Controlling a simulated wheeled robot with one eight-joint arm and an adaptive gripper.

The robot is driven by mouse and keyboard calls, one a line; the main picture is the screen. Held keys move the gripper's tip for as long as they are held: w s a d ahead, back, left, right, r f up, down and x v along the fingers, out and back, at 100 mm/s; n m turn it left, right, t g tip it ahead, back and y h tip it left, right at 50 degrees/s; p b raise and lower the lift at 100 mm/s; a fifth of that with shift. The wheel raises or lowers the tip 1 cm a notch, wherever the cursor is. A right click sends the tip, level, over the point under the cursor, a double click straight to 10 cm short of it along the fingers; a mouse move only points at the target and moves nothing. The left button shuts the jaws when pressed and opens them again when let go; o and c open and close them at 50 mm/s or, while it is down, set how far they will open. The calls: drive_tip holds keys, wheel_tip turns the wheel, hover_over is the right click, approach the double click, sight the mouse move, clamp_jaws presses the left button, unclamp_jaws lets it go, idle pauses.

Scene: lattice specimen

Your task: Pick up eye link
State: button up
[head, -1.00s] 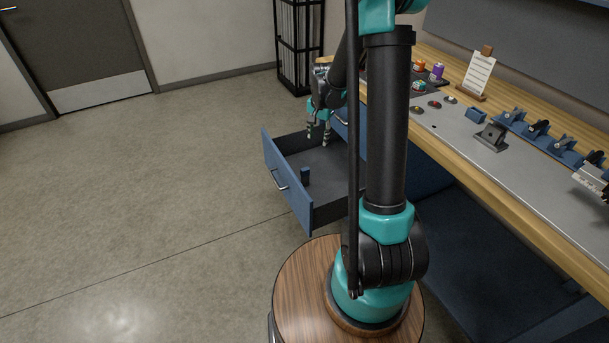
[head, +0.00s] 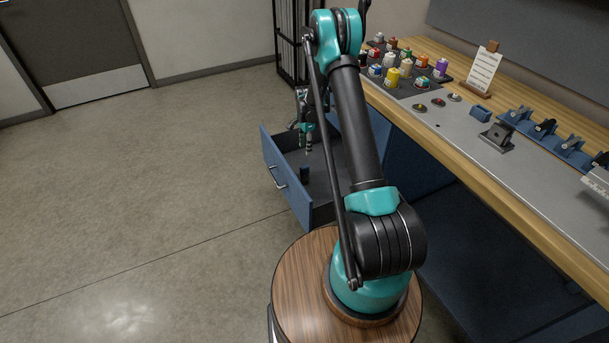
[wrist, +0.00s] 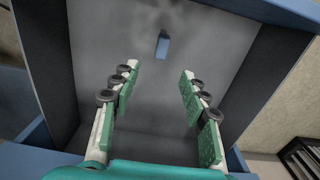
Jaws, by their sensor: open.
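A small dark blue upright piece (head: 304,173) stands in the open drawer, and I take it for the eye link. It also shows in the wrist view (wrist: 162,45) as a small blue block on the drawer floor, ahead of the fingertips and roughly centred between them. No eye or hole can be made out on it. My gripper (head: 308,151) is over the drawer, beyond the piece in the head view. In the wrist view my gripper (wrist: 160,74) is open, its green-padded fingers wide apart with nothing between them.
The blue drawer (head: 285,184) has raised walls around the piece and my gripper. The workbench (head: 455,146) runs along the right, holding several paint jars (head: 392,77), a note stand (head: 482,70) and blue holders (head: 517,115). The floor left of the drawer is clear.

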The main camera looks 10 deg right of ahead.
sight(305, 166)
wheel_tip(305, 166, down, 9)
drive_tip(key=shift+f, duration=0.1)
drive_tip(key=shift+w+a+f, duration=0.1)
drive_tip(key=shift+f, duration=1.2)
drive_tip(key=shift+w+a+f, duration=0.1)
drive_tip(key=shift+f, duration=1.2)
clamp_jaws()
